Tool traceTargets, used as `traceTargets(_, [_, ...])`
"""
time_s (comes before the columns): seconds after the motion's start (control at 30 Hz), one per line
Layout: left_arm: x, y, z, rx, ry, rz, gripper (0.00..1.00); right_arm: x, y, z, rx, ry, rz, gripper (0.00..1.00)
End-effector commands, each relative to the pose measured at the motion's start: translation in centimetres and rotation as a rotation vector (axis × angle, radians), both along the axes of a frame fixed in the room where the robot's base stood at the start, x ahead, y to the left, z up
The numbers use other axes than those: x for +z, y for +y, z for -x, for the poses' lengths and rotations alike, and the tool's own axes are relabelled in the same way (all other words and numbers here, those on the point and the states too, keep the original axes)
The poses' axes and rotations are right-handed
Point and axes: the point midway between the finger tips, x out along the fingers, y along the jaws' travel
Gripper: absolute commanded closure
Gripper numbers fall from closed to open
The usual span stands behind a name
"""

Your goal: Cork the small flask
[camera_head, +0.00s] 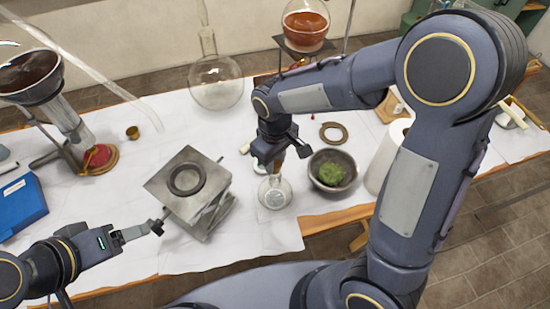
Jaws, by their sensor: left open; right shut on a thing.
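The small flask (275,192) is clear glass and stands upright on the white-covered table, right of the metal lab jack. My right gripper (275,158) points down just above the flask's neck and is shut on a small brownish piece, apparently the cork. The piece is mostly hidden by the fingers. I cannot tell whether it touches the flask's mouth. My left gripper (157,226) is open and empty, low at the left, beside the jack's near-left corner.
The lab jack (160,187) with a dark ring on top stands left of the flask. A stone bowl (345,158) of green matter stands close right. A large round flask (216,88) stands behind. A blue box (20,205) lies at far left.

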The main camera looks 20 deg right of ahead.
Motion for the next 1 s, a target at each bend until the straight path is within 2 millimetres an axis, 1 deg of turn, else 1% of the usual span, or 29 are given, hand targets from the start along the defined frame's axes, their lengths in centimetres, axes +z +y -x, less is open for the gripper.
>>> traceTargets(0.27, [-0.02,0.00,0.00,0.000,0.000,0.000,0.30,-0.02,-0.01,-0.01,0.000,0.000,0.000,0.91])
traceTargets(0.6, [-0.53,0.00,0.00,0.000,0.000,0.000,0.30,-0.62,-0.02,0.00,0.000,0.000,0.000,0.91])
traceTargets(1.0, [-0.48,0.00,0.00,0.000,0.000,0.000,0.30,-0.58,-0.02,-0.01,0.000,0.000,0.000,0.91])
